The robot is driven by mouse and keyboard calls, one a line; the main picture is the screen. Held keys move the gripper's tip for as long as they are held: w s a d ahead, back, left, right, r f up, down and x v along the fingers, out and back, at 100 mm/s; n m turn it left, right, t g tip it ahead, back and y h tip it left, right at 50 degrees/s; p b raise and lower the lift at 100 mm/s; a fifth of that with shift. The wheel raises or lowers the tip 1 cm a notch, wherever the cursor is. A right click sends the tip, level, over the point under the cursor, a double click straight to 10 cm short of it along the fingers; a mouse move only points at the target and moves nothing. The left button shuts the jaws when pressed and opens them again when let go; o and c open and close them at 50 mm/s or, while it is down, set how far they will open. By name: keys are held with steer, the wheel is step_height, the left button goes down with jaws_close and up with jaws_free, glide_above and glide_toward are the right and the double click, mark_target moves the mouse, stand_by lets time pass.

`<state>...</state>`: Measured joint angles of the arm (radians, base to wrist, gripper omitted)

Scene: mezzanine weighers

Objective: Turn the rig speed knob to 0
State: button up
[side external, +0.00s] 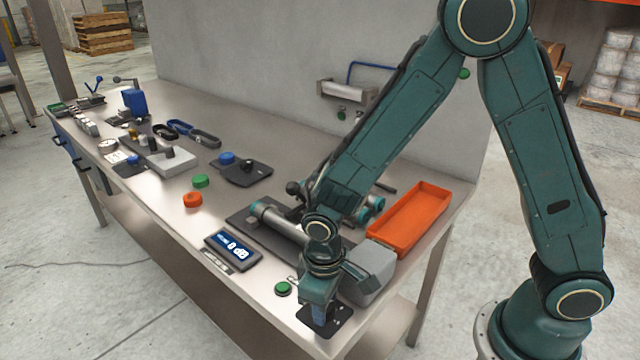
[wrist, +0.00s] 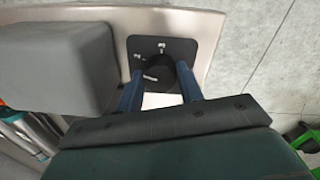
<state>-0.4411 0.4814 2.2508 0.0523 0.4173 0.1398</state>
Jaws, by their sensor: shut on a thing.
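The rig speed knob (wrist: 157,72) is a dark round knob on a black plate with small white marks, seen in the wrist view. The black plate (side external: 340,322) shows at the front right corner of the bench in the side view. My gripper (wrist: 159,80) points down at the plate, its two blue fingers on either side of the knob and shut on it. In the side view my gripper (side external: 319,315) hides the knob.
A grey box (side external: 372,276) stands right beside the plate. An orange tray (side external: 412,218) lies behind it. A display (side external: 233,248), a green button (side external: 283,288) and a rig with a metal cylinder (side external: 278,220) are to the left. The bench edge is close to the plate.

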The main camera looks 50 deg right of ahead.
steer(key=n, duration=0.5)
steer(key=shift+n, duration=0.3)
steer(key=n, duration=0.5)
steer(key=shift+d, duration=0.1)
steer(key=n, duration=0.5)
steer(key=shift+w+n+y, duration=0.1)
steer(key=shift+n+y, duration=0.3)
steer(key=n, duration=0.5)
steer(key=o, duration=1)
steer(key=shift+r, duration=0.1)
step_height(320, 180, up, 14)
steer(key=shift+s+d, duration=0.25)
steer(key=shift+s, duration=0.05)
